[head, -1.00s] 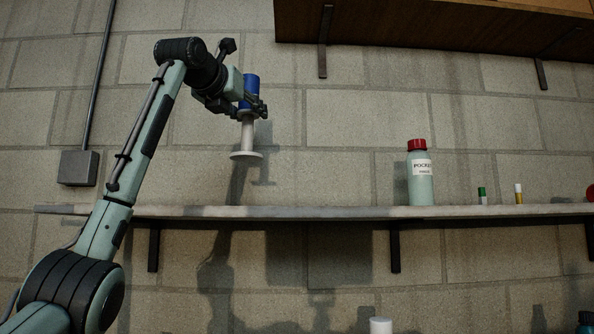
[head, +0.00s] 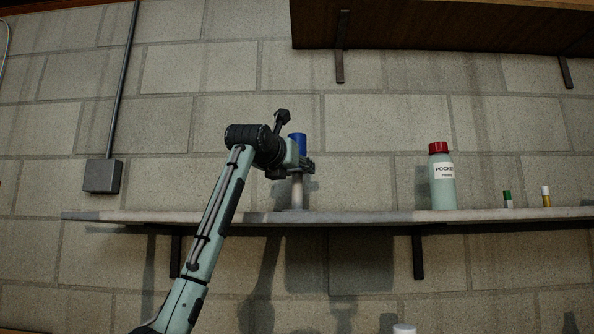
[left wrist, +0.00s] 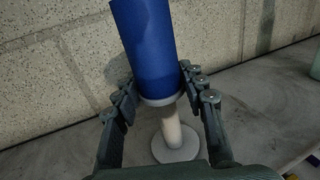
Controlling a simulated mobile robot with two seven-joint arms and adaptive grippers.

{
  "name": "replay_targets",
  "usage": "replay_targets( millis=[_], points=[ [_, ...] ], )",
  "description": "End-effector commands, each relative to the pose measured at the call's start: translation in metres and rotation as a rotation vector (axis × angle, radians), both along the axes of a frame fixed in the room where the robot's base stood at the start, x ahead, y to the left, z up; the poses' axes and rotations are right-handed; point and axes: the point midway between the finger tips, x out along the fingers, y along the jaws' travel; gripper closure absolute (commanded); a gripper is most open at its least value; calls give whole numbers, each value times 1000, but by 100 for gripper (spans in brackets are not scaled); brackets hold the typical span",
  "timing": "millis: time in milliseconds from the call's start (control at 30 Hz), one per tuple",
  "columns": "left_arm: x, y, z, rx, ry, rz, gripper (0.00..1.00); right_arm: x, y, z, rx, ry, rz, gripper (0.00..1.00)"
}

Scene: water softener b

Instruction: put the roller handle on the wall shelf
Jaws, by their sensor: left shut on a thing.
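The roller handle has a blue upper part (head: 298,143), a white stem and a round white base. My left gripper (head: 308,166) is shut on it near the lower end of the blue part. The handle is upright just at the left half of the wall shelf (head: 370,216). In the left wrist view the blue part (left wrist: 148,50) rises between the fingers (left wrist: 160,92), and the white base (left wrist: 175,143) shows below, over the shelf top (left wrist: 255,110). The base seems to touch the shelf or be very close to it. My right gripper is not in view.
A bottle with a red cap (head: 442,178) stands on the shelf to the right. Beyond it are a small green-topped item (head: 507,199) and a yellow-and-white item (head: 546,197). The shelf between handle and bottle is clear.

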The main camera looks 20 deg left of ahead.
Motion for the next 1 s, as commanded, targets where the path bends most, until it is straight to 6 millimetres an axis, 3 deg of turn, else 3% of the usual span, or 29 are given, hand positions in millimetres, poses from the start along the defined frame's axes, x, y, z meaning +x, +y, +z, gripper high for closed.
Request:
replay_targets(
  millis=[233, 267, 400, 767, 867, 1000],
  points=[
    [0, 0, -2, 1, -1, 0, 95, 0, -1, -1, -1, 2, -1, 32],
    [0, 0, -2, 1, 0, 0, 56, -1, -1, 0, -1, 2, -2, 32],
    [0, 0, -2, 0, 0, -1, 39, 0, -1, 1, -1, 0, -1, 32],
    [-1, 0, 3, 0, -1, -1, 38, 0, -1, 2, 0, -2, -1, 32],
    [-13, 1, 1, 1, -4, 0, 38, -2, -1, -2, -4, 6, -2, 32],
    [-40, 2, 0, 2, -6, 1, 38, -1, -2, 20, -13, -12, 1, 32]
  ],
)
